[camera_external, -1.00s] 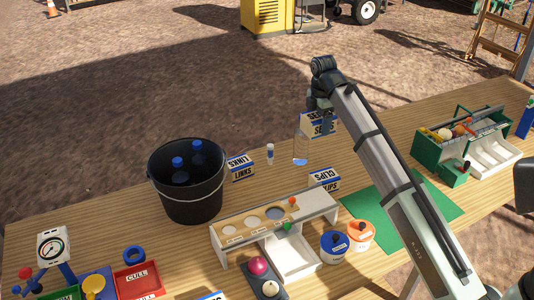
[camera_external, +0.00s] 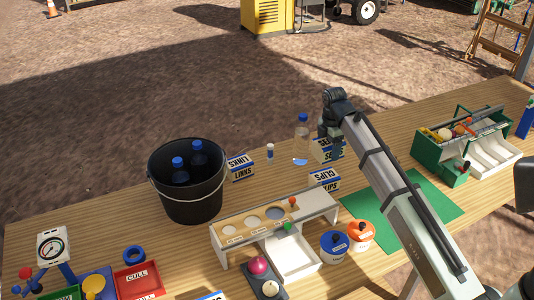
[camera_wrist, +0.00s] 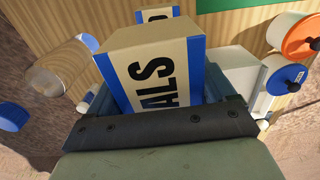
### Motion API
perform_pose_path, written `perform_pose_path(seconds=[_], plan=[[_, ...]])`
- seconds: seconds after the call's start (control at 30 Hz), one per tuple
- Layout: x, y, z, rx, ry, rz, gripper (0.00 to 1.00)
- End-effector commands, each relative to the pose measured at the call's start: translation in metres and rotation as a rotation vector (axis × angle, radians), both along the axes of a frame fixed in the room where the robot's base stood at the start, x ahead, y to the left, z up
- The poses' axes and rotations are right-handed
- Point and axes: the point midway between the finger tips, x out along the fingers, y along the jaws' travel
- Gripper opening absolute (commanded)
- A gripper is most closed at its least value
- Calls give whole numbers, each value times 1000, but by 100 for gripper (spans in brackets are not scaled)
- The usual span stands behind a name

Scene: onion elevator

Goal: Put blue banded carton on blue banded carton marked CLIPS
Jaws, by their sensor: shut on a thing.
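My gripper (camera_external: 328,136) is shut on a white and blue banded carton (camera_external: 326,150), marked with letters starting "SE". In the wrist view the held carton (camera_wrist: 150,70) shows "ALS" between the fingers. The blue banded carton marked CLIPS (camera_external: 324,181) stands on the table, below and close to the held carton in the external view. Whether the two touch cannot be told. Part of a blue-edged carton (camera_wrist: 157,13), probably CLIPS, shows behind the held one in the wrist view; the rest is hidden.
A LINKS carton (camera_external: 240,168) stands beside the black bucket (camera_external: 187,190). A clear bottle with a blue cap (camera_external: 302,136) stands behind the held carton. The white rack (camera_external: 262,226), tubs with blue (camera_external: 334,243) and orange lids (camera_external: 361,232), and a green mat (camera_external: 432,197) lie in front.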

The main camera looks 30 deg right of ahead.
Motion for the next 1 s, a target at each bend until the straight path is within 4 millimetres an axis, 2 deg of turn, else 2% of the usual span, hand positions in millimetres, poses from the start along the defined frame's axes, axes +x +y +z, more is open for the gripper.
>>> perform_pose_path(seconds=[0.33, 0.57, 0.8, 1.0], plan=[[-1, 0, -51, 0, 2, 0, 41], [-1, 0, -66, 0, 1, 0, 41], [-1, 0, -93, 0, 1, 0, 41], [0, 0, -94, 0, 0, 0, 41]])
